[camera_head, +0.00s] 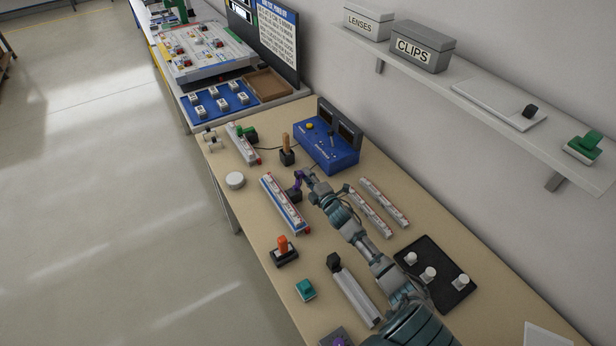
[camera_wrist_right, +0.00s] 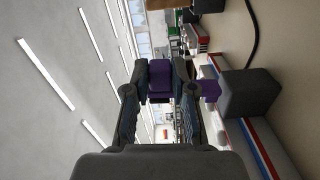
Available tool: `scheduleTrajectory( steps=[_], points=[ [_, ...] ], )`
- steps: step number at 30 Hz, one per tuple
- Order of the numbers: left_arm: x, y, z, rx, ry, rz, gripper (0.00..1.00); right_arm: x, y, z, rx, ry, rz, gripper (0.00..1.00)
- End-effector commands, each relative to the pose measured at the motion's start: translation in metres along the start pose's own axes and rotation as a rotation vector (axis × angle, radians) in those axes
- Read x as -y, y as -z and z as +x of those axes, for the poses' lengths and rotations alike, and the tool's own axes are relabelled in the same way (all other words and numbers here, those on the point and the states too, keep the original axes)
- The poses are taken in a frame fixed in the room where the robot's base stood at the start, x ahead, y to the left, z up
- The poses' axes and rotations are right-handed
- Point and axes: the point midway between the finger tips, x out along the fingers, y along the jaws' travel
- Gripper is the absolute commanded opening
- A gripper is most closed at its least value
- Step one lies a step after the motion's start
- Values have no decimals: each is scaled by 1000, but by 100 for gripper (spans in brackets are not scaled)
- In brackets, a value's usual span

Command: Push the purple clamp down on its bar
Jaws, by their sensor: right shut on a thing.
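The purple clamp (camera_head: 297,186) is at the right side of a white bar with red and blue stripes (camera_head: 283,203), near the middle of the table. My right gripper (camera_head: 303,176) reaches in from the lower right and is shut on the clamp's purple part. In the right wrist view the purple piece (camera_wrist_right: 160,78) sits between my two fingertips (camera_wrist_right: 160,73). A second purple part and a dark block (camera_wrist_right: 252,96) show beside it, next to the striped bar (camera_wrist_right: 245,140). My fingers partly hide the clamp in the head view. My left gripper is not in view.
A blue control box (camera_head: 328,146) stands behind the gripper. An orange-handled clamp (camera_head: 283,250), a teal block (camera_head: 306,290) and a white round lid (camera_head: 235,180) lie around the bar. A wooden-handled tool (camera_head: 287,152) stands close behind.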

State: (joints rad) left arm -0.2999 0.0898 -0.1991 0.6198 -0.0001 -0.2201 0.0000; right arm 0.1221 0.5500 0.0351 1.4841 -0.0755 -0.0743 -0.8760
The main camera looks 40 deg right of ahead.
Motion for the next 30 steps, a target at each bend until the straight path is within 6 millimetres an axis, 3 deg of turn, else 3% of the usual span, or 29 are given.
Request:
scheduleTrajectory(
  steps=[5,13,18,30],
  points=[
    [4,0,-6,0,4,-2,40,-3,11,0,-6,1,-122,0],
    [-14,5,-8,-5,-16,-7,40,-5,24,0,-5,1,-324,0],
    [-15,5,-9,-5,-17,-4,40,-6,31,0,-5,1,-422,0],
    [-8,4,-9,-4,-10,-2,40,-5,38,-1,-6,1,-523,0]
  ],
)
